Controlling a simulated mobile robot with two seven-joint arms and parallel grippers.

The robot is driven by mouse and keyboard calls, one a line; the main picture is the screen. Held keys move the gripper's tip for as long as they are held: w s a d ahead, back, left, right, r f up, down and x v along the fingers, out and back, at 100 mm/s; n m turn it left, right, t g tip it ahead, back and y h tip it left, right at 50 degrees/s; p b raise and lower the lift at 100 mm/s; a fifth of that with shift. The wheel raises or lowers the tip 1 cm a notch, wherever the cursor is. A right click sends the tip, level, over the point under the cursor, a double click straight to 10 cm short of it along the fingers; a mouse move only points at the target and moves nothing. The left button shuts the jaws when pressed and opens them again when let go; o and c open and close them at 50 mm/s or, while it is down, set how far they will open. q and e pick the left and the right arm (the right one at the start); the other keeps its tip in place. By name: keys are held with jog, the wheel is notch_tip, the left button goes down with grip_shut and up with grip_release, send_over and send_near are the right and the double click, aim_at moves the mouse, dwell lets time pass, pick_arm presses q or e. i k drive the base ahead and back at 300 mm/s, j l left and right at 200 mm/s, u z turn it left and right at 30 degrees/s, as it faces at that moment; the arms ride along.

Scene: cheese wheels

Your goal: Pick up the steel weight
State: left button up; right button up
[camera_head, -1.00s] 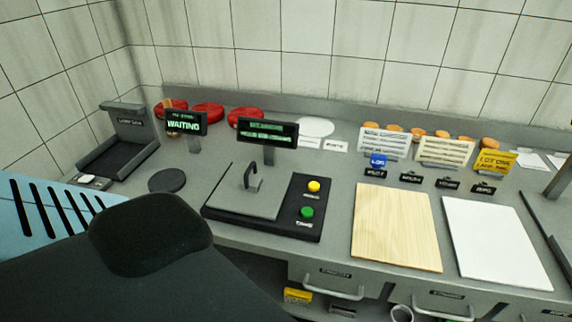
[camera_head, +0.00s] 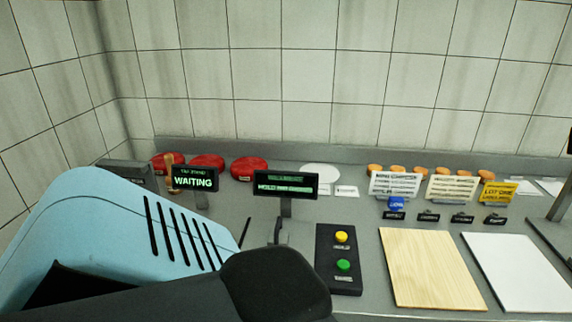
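I cannot make out a steel weight for certain. My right gripper is not in view.
A display reading WAITING (camera_head: 195,178) and a second display (camera_head: 285,185) stand upright. Red wheels (camera_head: 249,169) lie along the back ledge. A wooden board (camera_head: 430,268) and a white board (camera_head: 516,270) lie flat at right, with signs and small orange pieces behind.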

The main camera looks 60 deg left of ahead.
aim_at(276, 236)
jog(key=k+j+z, duration=0.45)
jog(key=k+j, duration=0.4)
jog(key=k, duration=0.15)
jog(key=k+j, duration=0.3)
jog(key=k, duration=0.05)
